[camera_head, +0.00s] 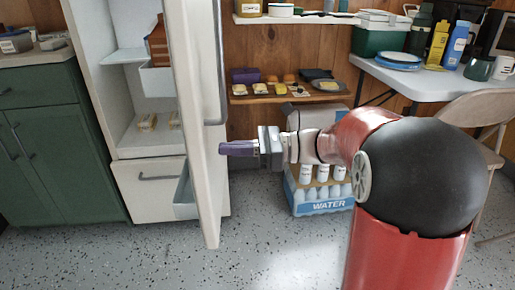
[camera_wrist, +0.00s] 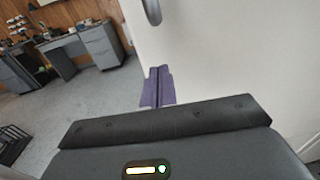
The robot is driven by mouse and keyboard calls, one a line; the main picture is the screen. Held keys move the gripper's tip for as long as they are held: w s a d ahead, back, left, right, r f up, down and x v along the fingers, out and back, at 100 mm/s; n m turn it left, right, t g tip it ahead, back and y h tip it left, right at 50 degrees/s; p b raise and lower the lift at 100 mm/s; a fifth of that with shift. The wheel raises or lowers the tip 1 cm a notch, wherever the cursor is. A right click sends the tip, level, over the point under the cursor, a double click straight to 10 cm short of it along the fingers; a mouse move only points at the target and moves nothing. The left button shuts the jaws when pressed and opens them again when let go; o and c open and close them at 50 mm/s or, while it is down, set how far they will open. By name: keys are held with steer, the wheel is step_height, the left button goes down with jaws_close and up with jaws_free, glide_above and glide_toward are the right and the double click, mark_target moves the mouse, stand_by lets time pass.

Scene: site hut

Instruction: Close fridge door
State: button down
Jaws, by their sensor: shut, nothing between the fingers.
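The white fridge (camera_head: 135,100) stands open at the left in the head view, with its inner shelves showing. Its door (camera_head: 193,130) is swung out toward me and seen nearly edge-on. The door's outer face (camera_wrist: 240,60) fills the right of the wrist view, with part of its grey handle (camera_wrist: 152,10) at the top. My gripper (camera_head: 224,149), with purple fingers, is shut and empty. It is just right of the door's outer face, below the handle. In the wrist view the fingers (camera_wrist: 157,88) point along or at the door; I cannot tell whether they touch it.
A green cabinet (camera_head: 50,140) stands left of the fridge. Wall shelves (camera_head: 290,97) with food and a water bottle pack (camera_head: 320,208) are behind my arm. A white table (camera_head: 430,82) and folding chair (camera_head: 480,115) are at the right. Speckled floor (camera_head: 130,255) is clear in front.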

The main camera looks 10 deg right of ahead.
steer(key=shift+w+a, duration=0.15)
steer(key=shift+a, duration=1.05)
